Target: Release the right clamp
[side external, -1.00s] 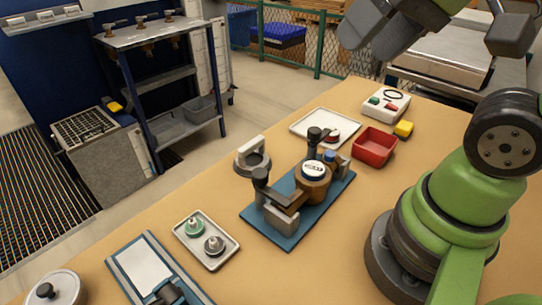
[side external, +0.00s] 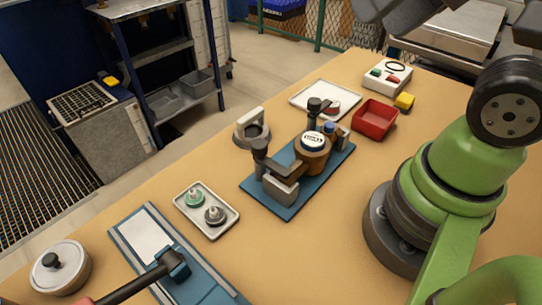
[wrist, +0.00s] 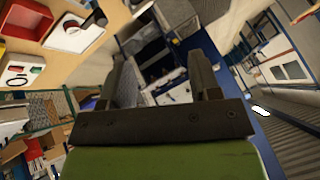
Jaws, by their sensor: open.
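The meter (side external: 312,147), round with a white top and a brown body, sits on a blue base plate (side external: 314,180) in the side view. Two clamps with black knobs flank it. The nearer left clamp (side external: 280,188) has a dark arm reaching toward the meter. The farther right clamp (side external: 343,135) is partly hidden behind the meter, so I cannot tell its state. My gripper (wrist: 160,68) is open and empty in the wrist view, its two dark fingers apart. It is far from the clamps, which I cannot make out there. The side view does not show the fingers.
A small tray (side external: 226,222) with two round parts lies left. Bare table lies between fixture and my base.

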